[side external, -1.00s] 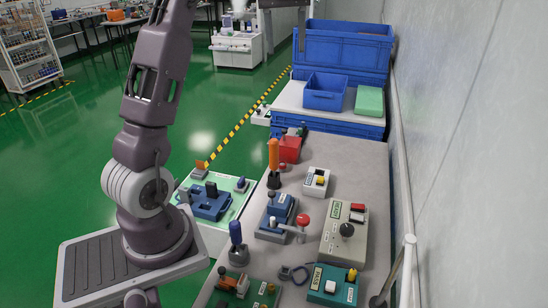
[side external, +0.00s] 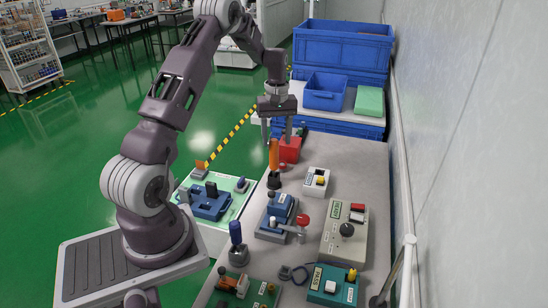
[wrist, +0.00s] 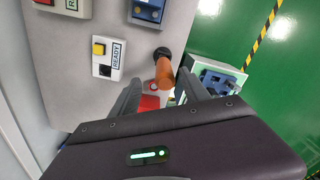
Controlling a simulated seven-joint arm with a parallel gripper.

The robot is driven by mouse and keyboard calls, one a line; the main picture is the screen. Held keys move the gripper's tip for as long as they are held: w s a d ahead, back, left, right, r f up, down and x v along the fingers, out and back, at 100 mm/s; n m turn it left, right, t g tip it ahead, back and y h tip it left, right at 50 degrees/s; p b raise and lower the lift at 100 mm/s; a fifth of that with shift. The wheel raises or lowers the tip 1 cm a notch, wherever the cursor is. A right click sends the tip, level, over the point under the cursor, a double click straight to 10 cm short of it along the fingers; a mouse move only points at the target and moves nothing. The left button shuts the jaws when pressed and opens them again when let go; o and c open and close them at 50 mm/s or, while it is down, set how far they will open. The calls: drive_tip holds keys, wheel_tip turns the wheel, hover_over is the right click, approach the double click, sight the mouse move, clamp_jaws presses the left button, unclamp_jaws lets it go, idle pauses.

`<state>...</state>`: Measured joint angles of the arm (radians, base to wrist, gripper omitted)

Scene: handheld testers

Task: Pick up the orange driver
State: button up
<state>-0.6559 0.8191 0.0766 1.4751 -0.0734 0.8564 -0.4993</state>
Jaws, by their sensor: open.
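The orange driver (side external: 273,154) stands upright, handle up, in a black holder (side external: 273,181) near the left edge of the grey bench. In the wrist view the orange driver (wrist: 164,72) shows ahead, between the fingers, with its black base beyond it. My gripper (side external: 276,141) points down over the driver, its two fingers apart. In the side view the fingertips are around the height of the handle's top, one on each side of it in the picture. In the wrist view my gripper (wrist: 160,80) is open, with nothing held; I cannot tell whether a finger touches the handle.
A red box (side external: 290,149) stands close behind the driver. A white button box (side external: 316,182) is to the right, and a blue tester (side external: 277,208) in front. Blue crates (side external: 342,52) are stacked at the back. The wall bounds the bench's right side.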

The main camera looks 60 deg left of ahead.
sight(274, 159)
drive_tip(key=f, duration=0.9)
drive_tip(key=shift+s+a, duration=0.2)
drive_tip(key=shift+a, duration=0.2)
drive_tip(key=shift+c, duration=0.4)
clamp_jaws()
